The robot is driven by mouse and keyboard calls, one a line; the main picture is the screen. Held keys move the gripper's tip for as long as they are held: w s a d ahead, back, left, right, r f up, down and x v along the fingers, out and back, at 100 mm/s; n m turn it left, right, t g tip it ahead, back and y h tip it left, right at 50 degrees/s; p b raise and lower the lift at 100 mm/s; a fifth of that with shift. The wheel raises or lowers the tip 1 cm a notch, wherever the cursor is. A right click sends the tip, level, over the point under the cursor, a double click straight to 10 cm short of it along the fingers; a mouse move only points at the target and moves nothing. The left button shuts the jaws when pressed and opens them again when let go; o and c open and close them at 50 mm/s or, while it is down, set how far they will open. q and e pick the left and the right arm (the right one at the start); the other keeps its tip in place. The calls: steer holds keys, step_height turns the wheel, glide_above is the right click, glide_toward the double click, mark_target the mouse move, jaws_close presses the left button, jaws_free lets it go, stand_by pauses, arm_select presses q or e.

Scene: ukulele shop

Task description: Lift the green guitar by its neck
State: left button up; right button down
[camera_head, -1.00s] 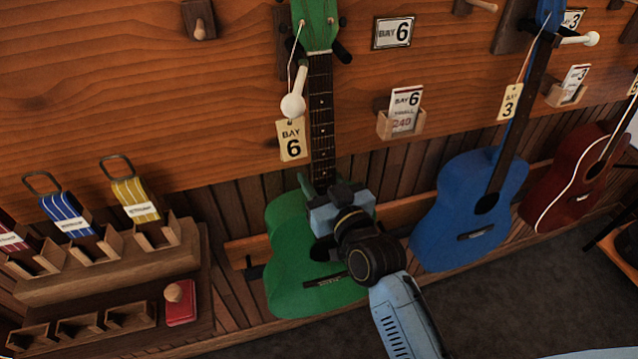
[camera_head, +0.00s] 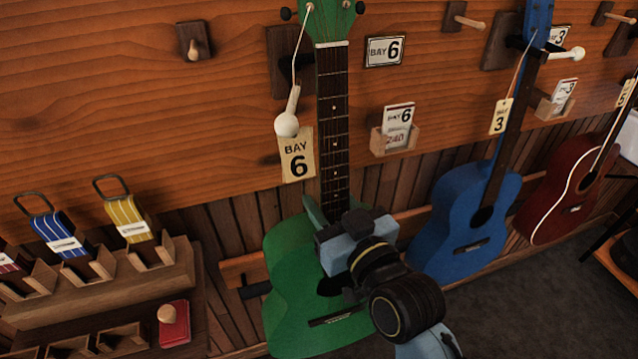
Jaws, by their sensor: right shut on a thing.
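The green guitar (camera_head: 290,270) is upright against the wall area, its head cut off by the top edge. A paper tag marked BAY 6 (camera_head: 298,155) hangs by a string from its head, left of the neck (camera_head: 333,130). A white-tipped peg (camera_head: 288,122) sticks out just left of the neck. My right gripper (camera_head: 340,222) is shut on the lower neck, near where it joins the body. The gripper and wrist hide part of the soundhole and the body's right side. My left gripper is not in view.
The blue guitar (camera_head: 450,225) and the red-brown guitar (camera_head: 555,200) hang to the right. A card holder (camera_head: 392,142) is on the wall beside the neck. A wooden stepped rack (camera_head: 110,290) with colored straps stands at lower left. A wooden rail (camera_head: 235,270) runs behind the guitar.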

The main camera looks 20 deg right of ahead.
steer(key=s, duration=0.6)
steer(key=shift+s+d+r+b, duration=0.1)
steer(key=shift+s+b, duration=0.05)
steer(key=shift+b, duration=0.2)
steer(key=shift+s+d+r+p, duration=0.1)
steer(key=shift+s+p, duration=0.55)
steer(key=shift+s, duration=0.75)
steer(key=shift+s+r+p, duration=0.1)
steer(key=shift+s+p, duration=0.55)
steer(key=shift+s, duration=0.7)
steer(key=shift+f, duration=0.1)
steer(key=c, duration=1.5)
jaws_free()
jaws_close()
